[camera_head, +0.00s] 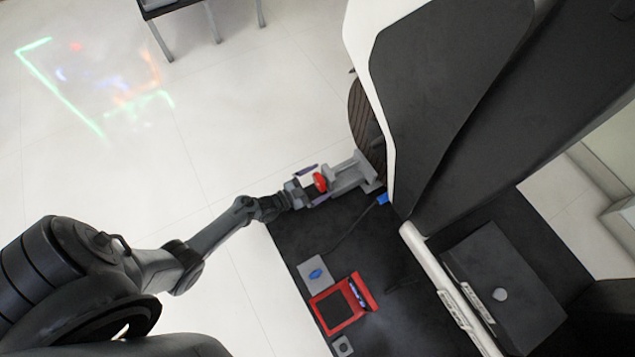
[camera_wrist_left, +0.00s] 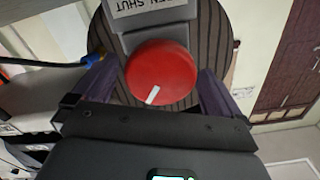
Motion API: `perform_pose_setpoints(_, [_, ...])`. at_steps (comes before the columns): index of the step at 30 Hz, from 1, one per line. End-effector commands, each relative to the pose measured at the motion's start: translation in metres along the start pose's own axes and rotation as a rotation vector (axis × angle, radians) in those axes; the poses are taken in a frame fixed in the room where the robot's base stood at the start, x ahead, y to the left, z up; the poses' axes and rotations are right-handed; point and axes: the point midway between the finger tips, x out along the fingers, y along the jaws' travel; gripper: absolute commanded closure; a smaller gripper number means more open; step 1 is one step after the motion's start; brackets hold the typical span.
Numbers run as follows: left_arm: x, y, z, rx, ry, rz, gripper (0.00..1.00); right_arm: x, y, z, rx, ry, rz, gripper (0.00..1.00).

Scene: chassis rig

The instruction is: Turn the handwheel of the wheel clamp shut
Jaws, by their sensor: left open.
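The red handwheel (camera_head: 320,182) sits on the outer end of the grey wheel clamp (camera_head: 350,174), which reaches to the dark tyre (camera_head: 361,118). My left gripper (camera_head: 308,184) is open at the handwheel. In the left wrist view the handwheel (camera_wrist_left: 162,70) lies between the two purple fingers, with a gap visible on each side. A white mark on its rim points toward the gripper's palm. A label with "SHUT" legible, upside down and partly cut off, is on the clamp (camera_wrist_left: 145,38) behind it. My right gripper is not in view.
A red case (camera_head: 335,308) and a grey plate with a blue item (camera_head: 315,274) lie on the dark mat (camera_head: 290,240). A blue connector with a cable (camera_head: 383,199) is near the clamp. The white and black vehicle body (camera_head: 440,90) overhangs the tyre. The pale floor left is clear.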

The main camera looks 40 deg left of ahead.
Motion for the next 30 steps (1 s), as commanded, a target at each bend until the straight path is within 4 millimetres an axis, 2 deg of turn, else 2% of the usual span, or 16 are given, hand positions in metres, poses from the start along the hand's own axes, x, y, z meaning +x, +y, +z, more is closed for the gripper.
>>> perform_pose_setpoints(5, [0.0000, 0.0001, -0.0003, 0.000, 0.000, 0.000, 0.00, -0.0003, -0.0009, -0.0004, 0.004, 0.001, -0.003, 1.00])
perform_pose_setpoints(15, [-0.0002, 0.0002, -0.0001, 0.000, 0.000, 0.000, 0.52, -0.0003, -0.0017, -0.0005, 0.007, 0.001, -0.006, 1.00])
perform_pose_setpoints(23, [-0.0005, 0.0006, 0.0001, 0.025, 0.000, 0.001, 0.52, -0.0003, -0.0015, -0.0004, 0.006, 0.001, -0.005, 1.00])
perform_pose_setpoints(30, [-0.0007, 0.0009, -0.0001, 0.139, 0.000, 0.002, 0.52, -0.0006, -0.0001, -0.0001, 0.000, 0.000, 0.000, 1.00])
